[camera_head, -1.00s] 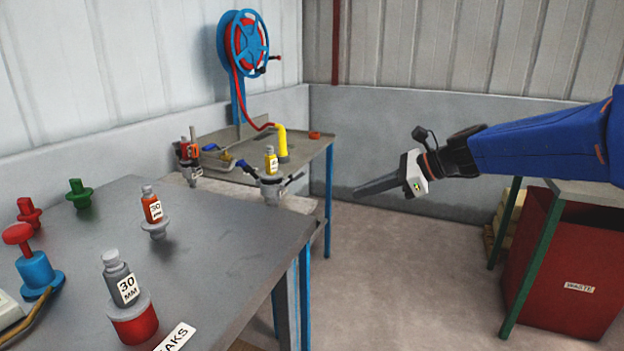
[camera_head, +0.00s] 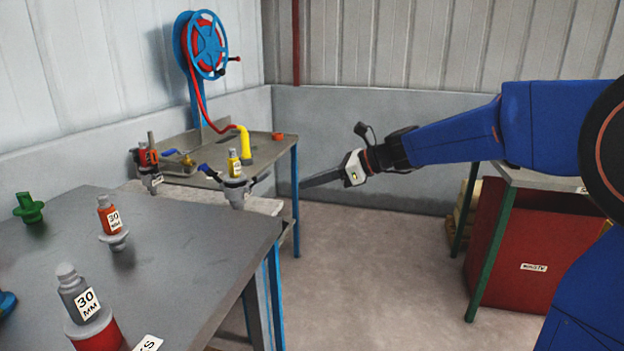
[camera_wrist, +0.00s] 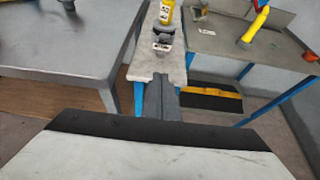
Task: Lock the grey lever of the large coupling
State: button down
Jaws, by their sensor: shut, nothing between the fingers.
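A grey coupling (camera_head: 236,192) with a yellow bottle on top stands on a narrow pale bench. A blue lever (camera_head: 209,171) sticks out at its left and a dark grey lever (camera_head: 259,180) at its right. The coupling also shows ahead in the wrist view (camera_wrist: 163,42), its levers unclear there. A second, smaller-looking coupling (camera_head: 152,181) with a red and orange top stands farther left. My gripper (camera_head: 303,184) is shut and empty, to the right of the grey lever and apart from it. Its fingers (camera_wrist: 166,82) point toward the coupling in the wrist view.
A grey table (camera_head: 190,265) with bottles on stands fills the left foreground. A rear bench (camera_head: 270,150) holds a yellow nozzle (camera_head: 246,143) on a red hose. A red waste bin (camera_head: 525,250) stands at right. The floor between is clear.

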jog(key=w+a, duration=0.3)
jog(key=a, duration=0.5)
jog(key=shift+a+r, duration=0.15)
dwell(0.4)
